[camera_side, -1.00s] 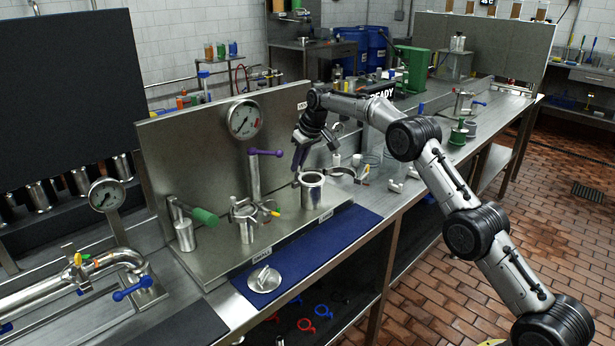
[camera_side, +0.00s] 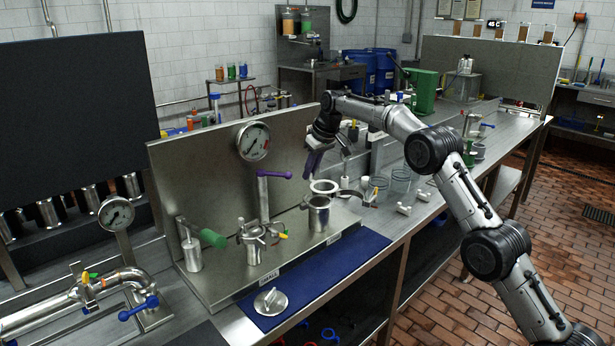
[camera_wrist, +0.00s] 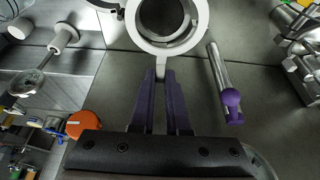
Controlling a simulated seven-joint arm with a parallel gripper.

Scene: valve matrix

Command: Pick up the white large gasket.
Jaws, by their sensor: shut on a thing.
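The white large gasket (camera_side: 324,186) is a flat ring just above the mouth of a steel cylinder (camera_side: 319,214) in the side view. My gripper (camera_side: 311,173) is at the ring's far left edge, its purple fingers pointing down. In the wrist view, the gasket (camera_wrist: 166,48) is at the top centre, partly cut off by the frame edge. My gripper (camera_wrist: 160,78) is shut on a small tab at the ring's edge. The dark cylinder opening shows through the ring.
A purple-handled valve (camera_side: 264,195) and a clamp fitting (camera_side: 252,237) stand left of the cylinder. The back panel (camera_side: 205,170) with a gauge (camera_side: 253,142) rises behind. A blue mat (camera_side: 315,280) lies in front, bearing a steel disc (camera_side: 270,301).

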